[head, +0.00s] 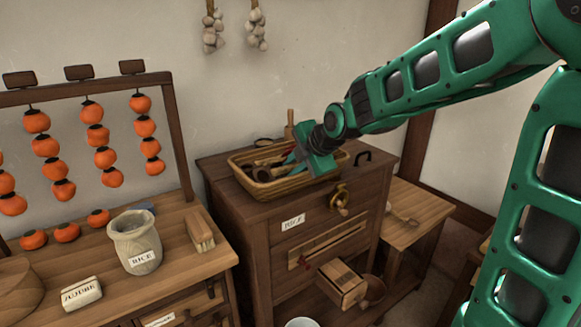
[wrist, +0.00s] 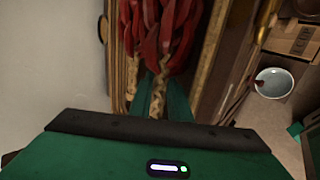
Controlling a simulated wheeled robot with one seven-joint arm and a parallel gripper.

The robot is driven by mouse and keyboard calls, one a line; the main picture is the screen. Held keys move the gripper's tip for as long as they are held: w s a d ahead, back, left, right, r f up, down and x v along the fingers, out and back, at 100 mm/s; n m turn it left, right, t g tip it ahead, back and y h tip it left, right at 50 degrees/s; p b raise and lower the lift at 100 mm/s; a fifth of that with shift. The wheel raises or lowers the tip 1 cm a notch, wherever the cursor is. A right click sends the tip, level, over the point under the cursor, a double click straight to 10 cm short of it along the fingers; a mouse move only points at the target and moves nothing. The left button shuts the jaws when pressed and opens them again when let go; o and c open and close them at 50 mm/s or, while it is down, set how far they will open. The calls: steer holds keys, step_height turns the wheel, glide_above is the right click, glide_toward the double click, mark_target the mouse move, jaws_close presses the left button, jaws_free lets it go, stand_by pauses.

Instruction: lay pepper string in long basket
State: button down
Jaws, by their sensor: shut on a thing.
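The pepper string, a bunch of red peppers (wrist: 165,30) on a pale braided stem, fills the top middle of the wrist view. My gripper (wrist: 160,92) is shut on the braid, with a green finger on either side. The long basket (head: 258,192), a woven tan oblong, sits on top of a dark wooden cabinet in the head view. There my gripper (head: 298,154) is low over the basket, and the peppers are mostly hidden by it and the rim. In the wrist view the peppers lie between the basket's long sides (wrist: 212,55). I cannot tell whether they touch its bottom.
The cabinet (head: 262,222) has a crank and an open drawer (head: 343,283). To the left, a table holds a rice jar (head: 136,242), a brush (head: 200,230), a jujube block (head: 82,293) and a rack of hanging persimmons (head: 98,135). A lower side table (head: 425,212) stands right.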

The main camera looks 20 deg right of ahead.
steer(key=c, duration=1.6)
jaws_free()
steer(key=shift+s+f, duration=0.1)
steer(key=shift+f, duration=0.1)
steer(key=shift+c, duration=0.6)
steer(key=shift+o, duration=0.2)
